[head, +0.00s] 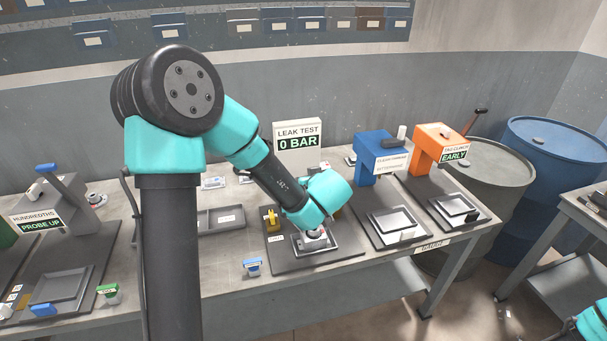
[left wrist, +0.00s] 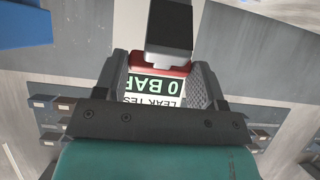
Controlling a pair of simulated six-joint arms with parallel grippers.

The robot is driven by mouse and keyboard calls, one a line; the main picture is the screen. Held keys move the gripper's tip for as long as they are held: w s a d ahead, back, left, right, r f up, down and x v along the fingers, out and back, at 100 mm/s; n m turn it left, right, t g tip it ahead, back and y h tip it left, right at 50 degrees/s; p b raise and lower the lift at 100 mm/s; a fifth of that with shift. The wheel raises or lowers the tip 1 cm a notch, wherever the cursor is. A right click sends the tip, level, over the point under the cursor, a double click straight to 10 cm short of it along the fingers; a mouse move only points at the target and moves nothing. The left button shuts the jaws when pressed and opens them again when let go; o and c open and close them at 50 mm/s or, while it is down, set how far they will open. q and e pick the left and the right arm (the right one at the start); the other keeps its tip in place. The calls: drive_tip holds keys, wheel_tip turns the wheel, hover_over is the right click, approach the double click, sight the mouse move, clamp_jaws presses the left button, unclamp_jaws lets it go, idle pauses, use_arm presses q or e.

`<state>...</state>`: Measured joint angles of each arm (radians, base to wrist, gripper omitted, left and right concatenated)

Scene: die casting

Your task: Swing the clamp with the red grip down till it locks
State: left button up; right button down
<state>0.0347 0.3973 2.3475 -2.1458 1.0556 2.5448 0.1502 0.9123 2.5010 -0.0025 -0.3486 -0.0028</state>
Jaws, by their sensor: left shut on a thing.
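The clamp's red grip (left wrist: 152,70) shows between the fingers of my left gripper (left wrist: 162,80) in the left wrist view. The gripper is shut on the grip. A grey block with a dark end (left wrist: 170,28) stands just beyond the grip and overlaps it in the picture. In the head view my left arm reaches down over the leak test fixture (head: 290,255), and its wrist hides the fingers and most of the clamp. I cannot tell the clamp's exact angle. My right gripper is out of view; only part of my right arm shows at the lower right corner.
The leak test sign (head: 297,142) reads 0 BAR. A yellow part (head: 270,219) stands on the fixture's left side. A blue station (head: 375,158) and an orange one (head: 437,148) stand to the right. A grey tray (head: 222,219) lies to the left.

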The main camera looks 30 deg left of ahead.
use_arm(q)
drive_tip(key=shift+s+d+f, duration=0.15)
drive_tip(key=shift+s, duration=0.05)
idle(0.3)
drive_tip(key=shift+s+d+f+t+y, duration=0.45)
drive_tip(key=shift+s+d+t+y, duration=0.05)
drive_tip(key=shift+t+y, duration=0.1)
drive_tip(key=o, duration=1)
drive_tip(key=shift+r, duration=0.1)
